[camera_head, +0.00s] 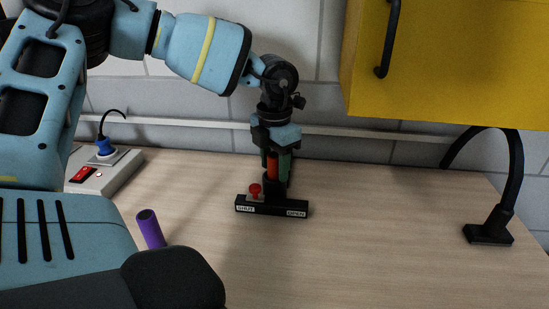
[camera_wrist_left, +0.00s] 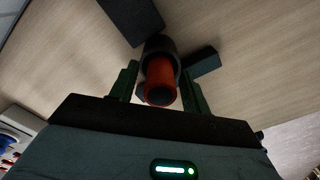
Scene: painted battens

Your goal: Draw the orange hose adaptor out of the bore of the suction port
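The orange hose adaptor (camera_head: 272,166) stands upright at the suction port (camera_head: 273,205), a black base with a dark upright collar. In the left wrist view the adaptor (camera_wrist_left: 161,80) shows end-on, its far end inside the black collar (camera_wrist_left: 158,46). The base carries a red knob at its SHUT end and an OPEN label at the other. My left gripper (camera_head: 278,163) points down over the adaptor. In the left wrist view its dark green fingers (camera_wrist_left: 160,85) stand either side of the adaptor, with a gap showing at the left; it looks open. My right gripper is not in view.
A purple cylinder (camera_head: 151,229) stands at the front left. A white socket box (camera_head: 106,172) with a red switch and blue plug is at the left. A yellow cabinet (camera_head: 450,70) overhangs the right. A black bent stand (camera_head: 489,230) is at the far right. The table between is clear.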

